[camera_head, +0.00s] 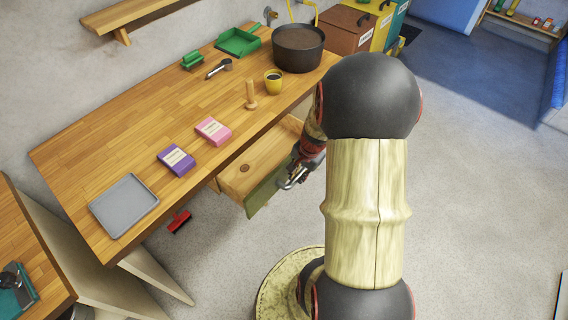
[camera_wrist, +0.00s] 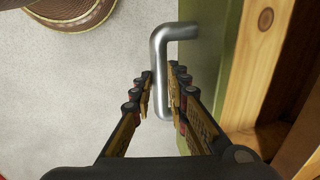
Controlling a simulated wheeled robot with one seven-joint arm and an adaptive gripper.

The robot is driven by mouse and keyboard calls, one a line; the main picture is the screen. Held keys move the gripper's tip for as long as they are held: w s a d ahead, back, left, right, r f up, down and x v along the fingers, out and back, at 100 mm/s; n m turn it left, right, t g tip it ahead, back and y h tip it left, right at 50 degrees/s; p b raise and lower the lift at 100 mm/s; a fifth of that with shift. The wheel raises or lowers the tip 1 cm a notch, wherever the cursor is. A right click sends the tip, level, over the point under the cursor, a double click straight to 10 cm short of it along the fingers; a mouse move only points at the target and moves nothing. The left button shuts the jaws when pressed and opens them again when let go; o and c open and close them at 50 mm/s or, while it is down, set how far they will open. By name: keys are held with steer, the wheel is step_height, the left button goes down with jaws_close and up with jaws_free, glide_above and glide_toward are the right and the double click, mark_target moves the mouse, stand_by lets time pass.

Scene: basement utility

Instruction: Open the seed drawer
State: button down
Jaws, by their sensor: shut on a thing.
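The drawer has a green front (camera_head: 262,196) and a light wooden body. It stands well out from under the workbench, with part of its wooden inside (camera_head: 258,165) showing. The drawer's bent metal handle (camera_wrist: 160,60) sits between the fingers of my gripper (camera_wrist: 162,98) in the wrist view, and the fingers are closed around its bar. In the head view my gripper (camera_head: 292,178) is at the green front, at its right part. My arm hides the drawer's far right side. The wrist view also shows the green front (camera_wrist: 205,55) and a wooden drawer edge (camera_wrist: 258,60).
The workbench (camera_head: 130,150) carries a grey tray (camera_head: 124,205), purple (camera_head: 176,160) and pink (camera_head: 213,131) packets, a yellow mug (camera_head: 273,81) and a dark pot (camera_head: 298,48). A red brush (camera_head: 179,222) is below the bench. Concrete floor at right is clear.

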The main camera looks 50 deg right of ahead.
steer(key=s, duration=0.9)
steer(key=shift+s+d, duration=0.25)
steer(key=shift+d, duration=0.1)
steer(key=c, duration=1.7)
jaws_free()
steer(key=r, duration=0.4)
steer(key=s+r, duration=0.1)
steer(key=r, duration=0.3)
steer(key=s+r, duration=0.1)
steer(key=r, duration=0.2)
steer(key=shift+s+d+r, duration=0.1)
steer(key=shift+s+r, duration=0.05)
steer(key=shift+r, duration=0.25)
